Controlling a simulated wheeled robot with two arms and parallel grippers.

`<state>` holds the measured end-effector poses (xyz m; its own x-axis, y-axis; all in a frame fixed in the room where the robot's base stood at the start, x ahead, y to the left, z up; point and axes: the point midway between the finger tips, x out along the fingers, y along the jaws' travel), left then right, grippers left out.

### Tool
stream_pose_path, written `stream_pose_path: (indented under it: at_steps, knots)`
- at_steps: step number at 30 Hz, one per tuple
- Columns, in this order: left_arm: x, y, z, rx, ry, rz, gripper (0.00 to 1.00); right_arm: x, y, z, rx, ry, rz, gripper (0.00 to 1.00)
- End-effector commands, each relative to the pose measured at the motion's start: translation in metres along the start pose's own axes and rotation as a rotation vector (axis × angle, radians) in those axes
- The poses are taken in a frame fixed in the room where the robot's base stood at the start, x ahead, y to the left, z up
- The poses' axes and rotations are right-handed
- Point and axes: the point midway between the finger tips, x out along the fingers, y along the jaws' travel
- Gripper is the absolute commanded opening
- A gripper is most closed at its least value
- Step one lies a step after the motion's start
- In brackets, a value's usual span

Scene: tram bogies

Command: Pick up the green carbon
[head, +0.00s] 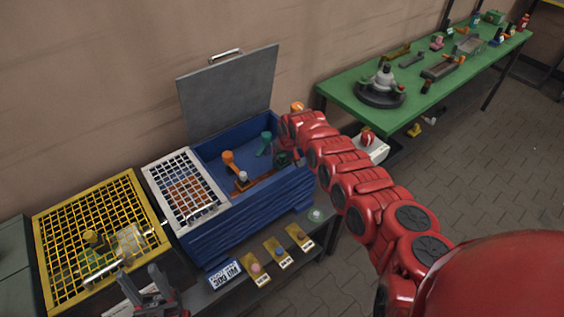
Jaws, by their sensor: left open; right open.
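I cannot tell for sure which thing is the green carbon. A teal-green piece (264,141) stands inside the open blue box (250,222), near its back wall. A small pale-green round item (316,215) lies on the bench just right of the box. My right gripper (284,157) is at the box's right end, right of the teal piece; its fingers are dark and partly hidden, and I see nothing clearly held. My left gripper (143,281) is open and empty at the lower left, in front of the yellow mesh crate.
The blue box has a raised grey lid (230,92), a white grid (183,190) and an orange-handled tool (230,160). A yellow mesh crate (60,210) stands left. Labelled cards (279,252) lie in front. A green table (345,97) with several parts stands behind right.

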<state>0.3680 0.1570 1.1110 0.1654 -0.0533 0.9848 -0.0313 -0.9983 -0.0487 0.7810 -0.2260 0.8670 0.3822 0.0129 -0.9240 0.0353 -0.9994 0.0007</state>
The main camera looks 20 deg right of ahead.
Motion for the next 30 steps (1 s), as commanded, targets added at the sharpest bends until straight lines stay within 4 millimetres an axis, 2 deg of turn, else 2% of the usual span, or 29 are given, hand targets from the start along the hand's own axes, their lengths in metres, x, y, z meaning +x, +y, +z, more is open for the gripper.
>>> stream_pose_path:
  at_steps: [5, 16, 30]
  knots:
    - [0.0001, 0.0000, 0.0000, 0.000, 0.000, 0.000, 0.50, -0.0003, 0.0002, -0.0002, 0.000, 0.000, 0.000, 0.66]
    - [0.0001, 0.0000, -0.0001, 0.000, 0.000, 0.000, 0.50, -0.0005, 0.0003, -0.0001, 0.001, 0.000, 0.000, 0.01]
    - [-0.0003, 0.0000, 0.0001, 0.000, 0.000, 0.000, 0.50, -0.0036, 0.0010, -0.0018, 0.002, 0.001, 0.000, 0.00]
